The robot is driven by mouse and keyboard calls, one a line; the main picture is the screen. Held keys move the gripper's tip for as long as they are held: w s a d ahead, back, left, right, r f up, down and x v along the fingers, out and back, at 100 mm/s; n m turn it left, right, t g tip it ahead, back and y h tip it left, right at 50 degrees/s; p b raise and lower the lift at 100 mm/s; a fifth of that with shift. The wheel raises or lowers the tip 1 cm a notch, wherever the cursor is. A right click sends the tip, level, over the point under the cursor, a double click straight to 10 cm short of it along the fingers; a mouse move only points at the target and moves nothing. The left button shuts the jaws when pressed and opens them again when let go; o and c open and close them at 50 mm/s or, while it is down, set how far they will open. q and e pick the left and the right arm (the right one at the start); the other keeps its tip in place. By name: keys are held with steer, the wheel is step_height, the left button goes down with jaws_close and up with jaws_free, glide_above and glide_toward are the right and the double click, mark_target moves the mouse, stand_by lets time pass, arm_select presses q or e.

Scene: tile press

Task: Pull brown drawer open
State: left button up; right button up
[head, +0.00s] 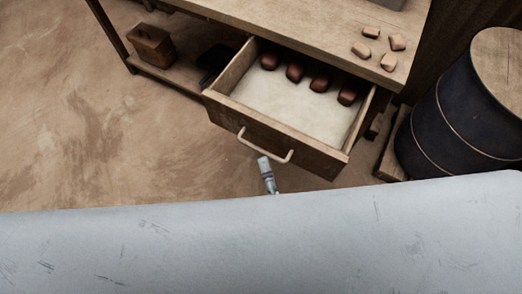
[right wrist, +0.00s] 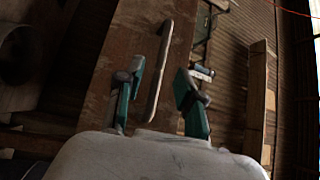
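The brown wooden drawer (head: 270,135) stands pulled well out of the bench in the head view. Several dark red-brown blocks (head: 295,72) lie at the back of its pale inside. Its pale bar handle (head: 265,148) is on the front face. My right gripper (head: 265,164) shows just in front of the handle, mostly hidden by my pale body. In the right wrist view the right gripper (right wrist: 160,92) is open, one finger on each side of the handle (right wrist: 163,70), with gaps between. The drawer front (right wrist: 118,62) lies behind it. My left gripper is not in view.
The bench top (head: 320,28) holds several light tan pieces (head: 388,62). A dark barrel (head: 455,115) stands to the right of the drawer. A small wooden box (head: 151,45) sits on the low shelf at left. The floor at left is clear.

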steer(key=v, duration=0.6)
steer(key=shift+s, duration=0.4)
steer(key=shift+w+f, duration=0.1)
steer(key=shift+f, duration=0.05)
steer(key=w+f+n+g+y, duration=0.2)
steer(key=w+f+n+g, duration=0.2)
steer(key=f+n+g, duration=0.55)
steer(key=s+d+f+n+g+h, duration=0.25)
steer(key=d+f+n, duration=0.35)
steer(key=f, duration=0.5)
steer(key=s+d+f+g+h, duration=0.4)
steer(key=d+g, duration=0.1)
steer(key=d, duration=0.5)
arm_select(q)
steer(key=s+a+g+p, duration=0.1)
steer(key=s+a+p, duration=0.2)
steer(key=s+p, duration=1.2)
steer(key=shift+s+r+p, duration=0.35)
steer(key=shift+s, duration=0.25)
arm_select(e)
steer(key=s+d+n+g, duration=0.1)
steer(key=s+d, duration=0.1)
steer(key=s, duration=1.4)
steer(key=shift+d+r, duration=0.25)
steer(key=shift+d, duration=0.1)
